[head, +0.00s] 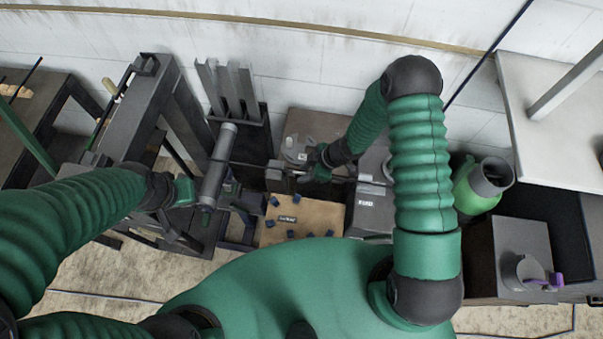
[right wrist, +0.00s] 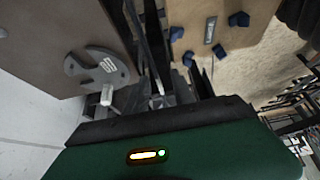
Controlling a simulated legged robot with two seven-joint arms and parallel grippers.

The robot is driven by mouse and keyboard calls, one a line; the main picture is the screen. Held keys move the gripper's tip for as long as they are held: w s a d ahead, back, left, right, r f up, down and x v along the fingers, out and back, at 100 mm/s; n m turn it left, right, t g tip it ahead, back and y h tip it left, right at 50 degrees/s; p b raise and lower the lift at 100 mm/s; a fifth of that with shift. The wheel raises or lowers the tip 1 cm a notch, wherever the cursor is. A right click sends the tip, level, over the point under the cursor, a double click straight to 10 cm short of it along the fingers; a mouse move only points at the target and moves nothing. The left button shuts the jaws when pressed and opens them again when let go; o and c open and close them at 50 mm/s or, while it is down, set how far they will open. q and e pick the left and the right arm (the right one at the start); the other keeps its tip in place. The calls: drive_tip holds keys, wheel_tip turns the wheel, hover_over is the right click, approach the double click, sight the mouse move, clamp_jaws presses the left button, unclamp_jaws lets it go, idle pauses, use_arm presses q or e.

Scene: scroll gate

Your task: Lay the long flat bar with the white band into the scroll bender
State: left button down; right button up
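A long thin dark bar (head: 249,164) runs roughly left to right across the middle of the head view, and no white band can be made out on it. In the right wrist view a dark strip (right wrist: 134,18) leads down to the fingers. My right gripper (head: 318,169) is at the bar, beside a round grey fixture (head: 294,148) that may be the scroll bender. That fixture also shows in the right wrist view (right wrist: 88,66), with a pale block near it. Whether the right fingers grip the bar is unclear. My left gripper (head: 185,192) is beside a grey cylinder; its fingers are unclear.
The grey cylinder (head: 217,165) stands left of the bar's middle. A tan board (head: 322,213) with blue pieces lies below the fixture. Grey blocks (head: 370,190) stand to the right, then a green canister (head: 477,186). Dark steel frames crowd the left.

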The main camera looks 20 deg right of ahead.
drive_tip(key=p+v, duration=0.2)
drive_tip(key=v, duration=1.5)
drive_tip(key=shift+s+p, duration=0.2)
drive_tip(key=shift+p, duration=0.2)
drive_tip(key=w+d+r+m+t+h+b, duration=0.2)
drive_tip(key=w+d+m+t+h+b, duration=0.1)
drive_tip(key=w+d+m+h+b, duration=0.25)
drive_tip(key=s+a+m+g+b, duration=0.2)
drive_tip(key=s+m, duration=0.6)
drive_tip(key=s, duration=0.4)
drive_tip(key=shift+s+a+g+b, duration=0.3)
drive_tip(key=shift+a+b, duration=0.6)
drive_tip(key=shift+b, duration=0.25)
